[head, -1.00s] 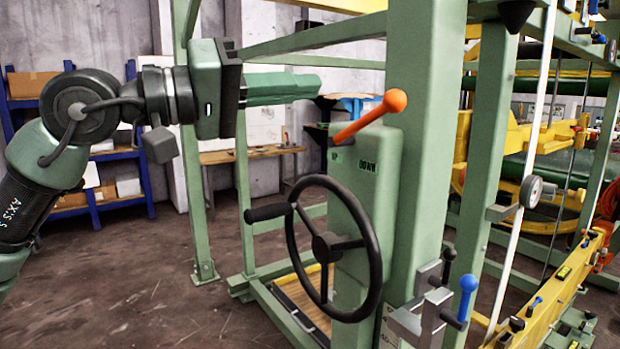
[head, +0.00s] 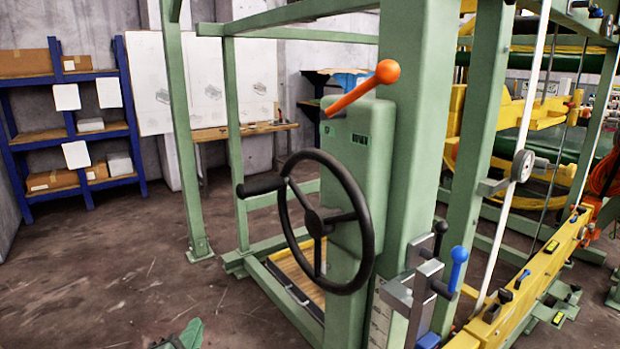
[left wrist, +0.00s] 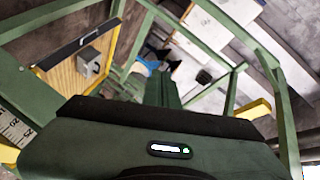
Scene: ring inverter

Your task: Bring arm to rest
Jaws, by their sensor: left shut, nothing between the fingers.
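My left gripper (head: 190,334) shows only as a small green part at the bottom edge of the head view, low over the floor; the rest of the left arm is out of that view. In the left wrist view the gripper (left wrist: 163,76) has its green fingers together, shut and empty, pointing away from the camera. It is apart from the machine in the head view. My right gripper is in neither view.
The green machine frame (head: 410,150) carries a black handwheel (head: 325,222), an orange-knobbed lever (head: 362,86) and a blue-knobbed lever (head: 458,262). A blue shelf (head: 70,132) stands back left. The brown floor (head: 120,260) at left is clear.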

